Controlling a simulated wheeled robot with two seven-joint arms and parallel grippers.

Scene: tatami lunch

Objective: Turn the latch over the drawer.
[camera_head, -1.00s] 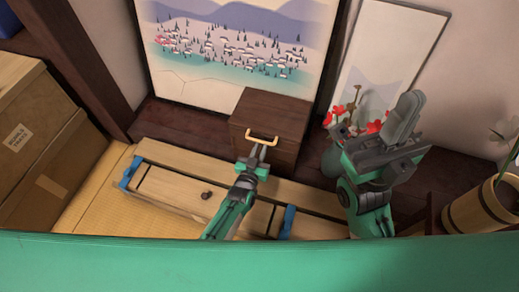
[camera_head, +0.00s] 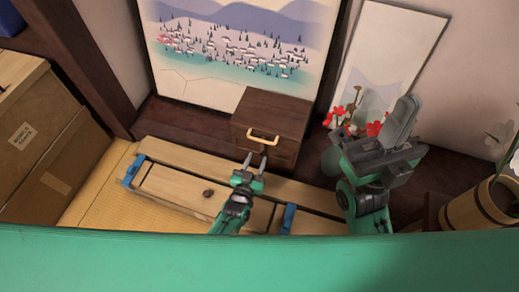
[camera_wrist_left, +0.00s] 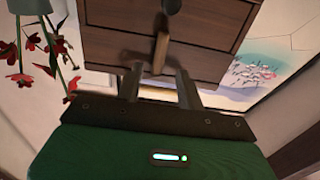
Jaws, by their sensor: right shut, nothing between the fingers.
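The small dark wooden cabinet (camera_head: 272,107) stands in the middle, with a brass handle (camera_head: 263,138) on its front. In the left wrist view, a brownish bar (camera_wrist_left: 162,46) that looks like the latch sticks out over the seam between drawer fronts (camera_wrist_left: 215,60). My left gripper (camera_head: 255,160) is open and empty, just in front of and below the handle. Its two fingers (camera_wrist_left: 159,87) show apart in the left wrist view, with the bar beyond their tips. My right gripper (camera_head: 405,117) is raised at the right, shut and empty.
A low wooden bench-like piece (camera_head: 170,186) with blue brackets lies in front of the cabinet. Red flowers (camera_head: 373,128) stand right of it, close to my right arm. Cardboard boxes (camera_head: 45,150) fill the left; a wooden bucket (camera_head: 480,208) stands at the right.

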